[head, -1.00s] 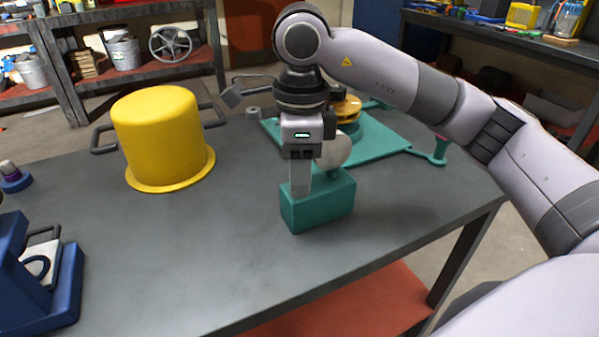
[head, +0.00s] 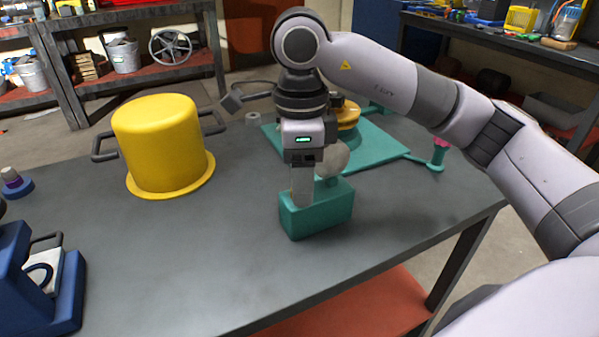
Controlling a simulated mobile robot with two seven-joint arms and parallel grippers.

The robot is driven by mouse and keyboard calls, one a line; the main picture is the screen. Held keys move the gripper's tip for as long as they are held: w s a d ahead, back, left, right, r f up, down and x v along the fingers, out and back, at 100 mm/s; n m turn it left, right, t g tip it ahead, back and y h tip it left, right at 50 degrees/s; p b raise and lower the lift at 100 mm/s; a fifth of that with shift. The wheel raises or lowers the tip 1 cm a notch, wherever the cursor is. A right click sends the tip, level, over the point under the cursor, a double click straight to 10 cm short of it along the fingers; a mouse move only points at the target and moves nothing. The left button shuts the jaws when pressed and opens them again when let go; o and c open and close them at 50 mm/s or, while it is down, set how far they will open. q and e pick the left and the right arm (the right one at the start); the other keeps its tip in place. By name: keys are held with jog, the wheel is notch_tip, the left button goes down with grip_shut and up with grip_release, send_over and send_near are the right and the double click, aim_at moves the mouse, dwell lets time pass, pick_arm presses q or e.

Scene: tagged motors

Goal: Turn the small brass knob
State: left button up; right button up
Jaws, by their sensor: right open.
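I cannot make out a small brass knob for certain. A teal block (head: 322,212) stands on the grey workbench (head: 215,262), with a pale round disc (head: 334,160) above and behind its top. My right gripper (head: 303,194) points down at the block's top left. Its fingers are open but line up in this view, so the gap between them is hidden. They overlap the block's top edge in the picture; I cannot tell whether they touch it. They hide part of the block and of what is on it. My left gripper is not in view.
A yellow pot-shaped cover (head: 160,140) with grey handles stands to the left. A teal base plate (head: 384,152) with a yellow round part (head: 348,118) lies behind my right gripper. A blue fixture (head: 68,290) is at the near left. The bench's front middle is clear.

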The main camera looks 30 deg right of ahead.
notch_tip(320, 180, up, 7)
jog(key=p, duration=0.4)
jog(key=shift+w+a+f, duration=0.1)
jog(key=shift+w, duration=0.05)
jog(key=shift+f, duration=0.1)
